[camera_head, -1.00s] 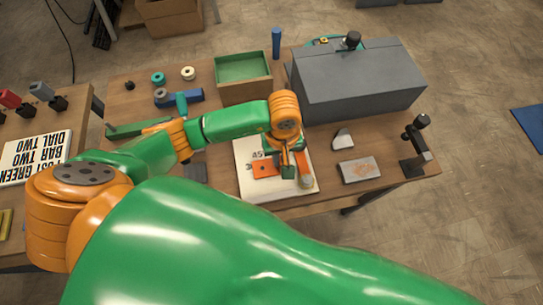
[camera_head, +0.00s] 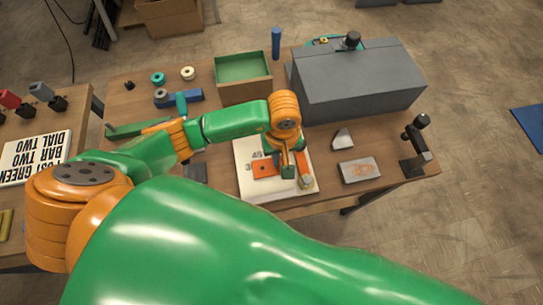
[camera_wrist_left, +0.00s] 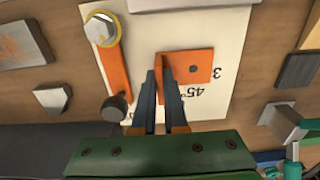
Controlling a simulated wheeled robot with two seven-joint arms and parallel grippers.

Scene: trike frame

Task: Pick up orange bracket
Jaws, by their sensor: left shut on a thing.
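The orange bracket (camera_head: 264,168) lies on a white board (camera_head: 258,190) with printed angle marks. In the left wrist view the bracket (camera_wrist_left: 197,68) shows a flat plate with a small hole and an upright flange at its left edge. My left gripper (camera_head: 286,172) is over the board at the bracket's right side. In the left wrist view the left gripper (camera_wrist_left: 162,78) has its two dark fingers on either side of the flange, shut on it. The bracket appears still at board level. My right gripper is not in view.
An orange strip with a bolt (camera_wrist_left: 105,32) lies beside the bracket on the board. A grey block (camera_head: 359,170), a small grey wedge (camera_head: 342,139) and a dark stand (camera_head: 415,150) are to the right. A large grey box (camera_head: 355,85) and a green-lined bin (camera_head: 243,68) stand behind.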

